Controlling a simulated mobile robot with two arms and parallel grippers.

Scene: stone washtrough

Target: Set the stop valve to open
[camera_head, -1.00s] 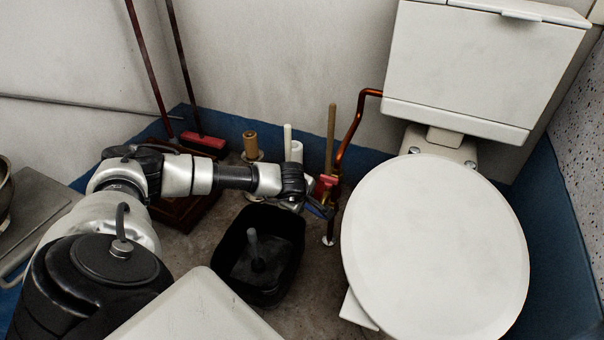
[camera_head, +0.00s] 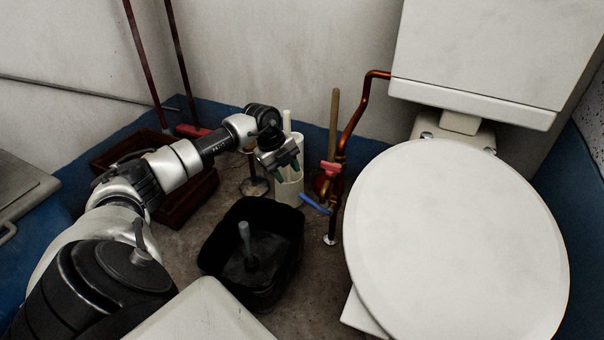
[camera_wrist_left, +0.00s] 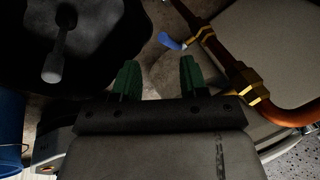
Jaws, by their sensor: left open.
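The stop valve sits low on the copper pipe (camera_head: 348,135) left of the toilet. Its blue lever (camera_head: 314,204) sticks out to the left, across the upright pipe. In the left wrist view the blue lever (camera_wrist_left: 170,41) lies beyond the fingertips, with the brass and copper pipe (camera_wrist_left: 228,62) to its right. My left gripper (camera_head: 289,164) is open and empty, with green fingertips. It is above and left of the lever, not touching it. It also shows in the left wrist view (camera_wrist_left: 158,78). My right gripper is not in view.
A black bin (camera_head: 224,272) with a grey-handled tool stands below the gripper. A white cylinder (camera_head: 289,191), a plunger with a wooden handle (camera_head: 333,120) and a brown holder stand close to the pipe. The toilet lid (camera_head: 455,240) fills the right.

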